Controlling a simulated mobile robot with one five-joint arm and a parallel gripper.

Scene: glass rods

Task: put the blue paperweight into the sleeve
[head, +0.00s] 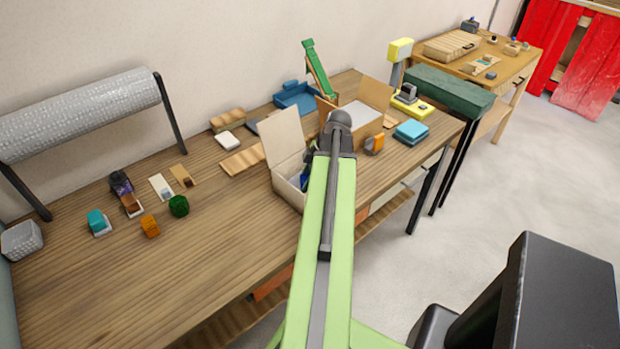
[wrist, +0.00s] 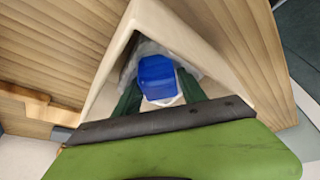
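A blue paperweight (wrist: 156,76) shows in the wrist view, inside an open cream box (wrist: 97,101). Whitish, crinkled, see-through material (wrist: 187,62), perhaps the sleeve, lies around its far side. A white patch shows just below it. My gripper (wrist: 159,87) reaches down into the box, with one dark green finger on each side of the paperweight. I cannot tell whether the fingers press on it or stand slightly apart. In the head view the open box (head: 283,142) stands near the table's front edge; my arm hides most of my gripper, and a small blue bit shows inside the box.
Box flaps stand up close around my gripper. A second open carton (head: 376,96) is just behind. To the left are a green lump (head: 179,206), an orange block (head: 150,226) and a bubble-wrap roll (head: 80,115) on a stand. The table's front left is clear.

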